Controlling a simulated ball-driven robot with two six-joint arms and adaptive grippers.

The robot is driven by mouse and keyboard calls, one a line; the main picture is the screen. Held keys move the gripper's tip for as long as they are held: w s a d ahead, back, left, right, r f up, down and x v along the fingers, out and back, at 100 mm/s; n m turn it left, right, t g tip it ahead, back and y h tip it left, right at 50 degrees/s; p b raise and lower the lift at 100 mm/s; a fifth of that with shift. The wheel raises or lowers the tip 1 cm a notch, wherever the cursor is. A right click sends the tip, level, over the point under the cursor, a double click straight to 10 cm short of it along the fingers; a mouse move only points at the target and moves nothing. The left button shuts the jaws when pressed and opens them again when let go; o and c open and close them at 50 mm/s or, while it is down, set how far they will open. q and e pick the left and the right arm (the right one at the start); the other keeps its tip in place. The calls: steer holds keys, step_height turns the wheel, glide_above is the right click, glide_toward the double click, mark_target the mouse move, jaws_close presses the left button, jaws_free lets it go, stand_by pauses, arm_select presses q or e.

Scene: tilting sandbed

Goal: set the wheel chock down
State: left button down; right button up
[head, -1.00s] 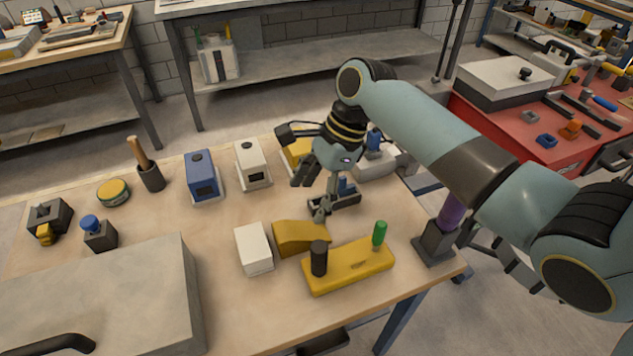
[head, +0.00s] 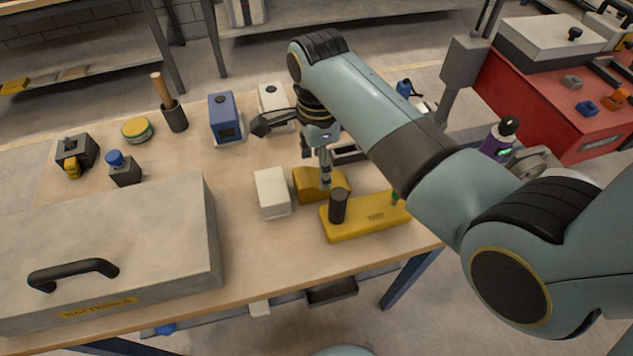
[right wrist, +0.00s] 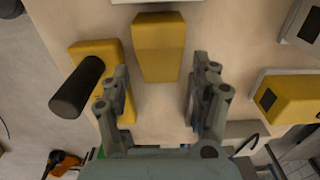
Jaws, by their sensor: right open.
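The wheel chock, a yellow wedge-shaped block (head: 320,187), sits on the wooden workbench (head: 240,265), between a white box and a yellow base with a dark post. It also shows in the right wrist view (right wrist: 158,45), upper middle. My right gripper (head: 318,168) is over the chock in the head view and partly hides it. In the right wrist view my right gripper (right wrist: 160,80) is open, its fingers apart, with the chock lying ahead of the gap and nothing clamped between them. My left gripper is not in view.
The white box (head: 272,193) stands close left of the chock; the yellow base (head: 350,220) is close in front. A large grey battery case (head: 110,240) fills the front left. Blue (head: 225,118) and white chargers stand behind. Bare bench lies between.

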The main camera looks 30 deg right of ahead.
mark_target(316, 177)
steer(key=f, duration=0.6)
steer(key=shift+a, duration=0.2)
steer(key=shift+r, duration=0.1)
steer(key=c, duration=1.3)
